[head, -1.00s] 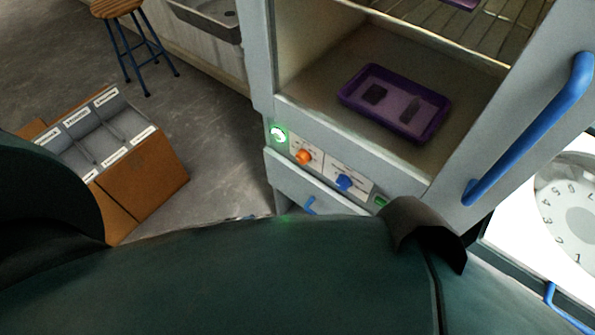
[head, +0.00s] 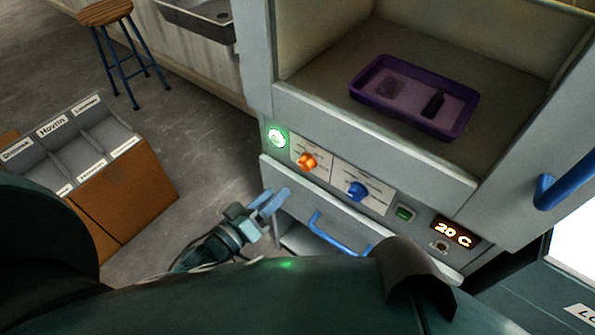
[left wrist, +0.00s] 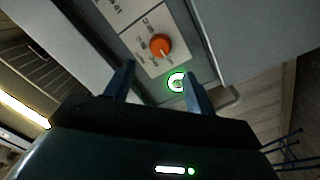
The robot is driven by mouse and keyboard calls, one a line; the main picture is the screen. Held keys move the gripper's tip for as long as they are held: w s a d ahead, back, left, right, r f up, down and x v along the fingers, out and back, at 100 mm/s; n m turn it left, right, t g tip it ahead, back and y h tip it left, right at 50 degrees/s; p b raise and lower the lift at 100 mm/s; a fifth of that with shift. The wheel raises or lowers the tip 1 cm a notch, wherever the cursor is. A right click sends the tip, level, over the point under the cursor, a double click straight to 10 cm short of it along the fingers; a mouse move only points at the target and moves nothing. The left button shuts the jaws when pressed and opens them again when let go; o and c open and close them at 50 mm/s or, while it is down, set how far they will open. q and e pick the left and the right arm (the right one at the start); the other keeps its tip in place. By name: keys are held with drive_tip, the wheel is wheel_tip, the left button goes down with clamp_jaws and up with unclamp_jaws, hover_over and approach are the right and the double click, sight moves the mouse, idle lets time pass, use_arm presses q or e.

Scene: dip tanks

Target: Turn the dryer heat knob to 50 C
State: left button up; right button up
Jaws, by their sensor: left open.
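The dryer's front panel (head: 335,184) carries an orange knob (head: 307,162) and a blue knob (head: 357,191); their labels are too small to read, so I cannot tell which sets heat. The display (head: 457,232) reads 20 C. My left gripper (head: 276,197) is open and empty, in front of the panel, below and left of the orange knob and apart from it. In the left wrist view the orange knob (left wrist: 161,45) lies beyond and between the open fingers of my left gripper (left wrist: 157,84), with its pointer line toward the lower right. My right gripper is not in view.
A blue drawer handle (head: 338,235) is below the panel. A purple tray (head: 400,119) lies inside the open dryer. A sectioned brown box (head: 130,200) and a stool (head: 108,14) stand left.

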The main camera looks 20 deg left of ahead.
sight(304, 167)
use_arm(q)
drive_tip(key=x, duration=0.9)
drive_tip(key=shift+w, duration=0.15)
drive_tip(key=shift+c, duration=0.3)
drive_tip(key=c, duration=0.9)
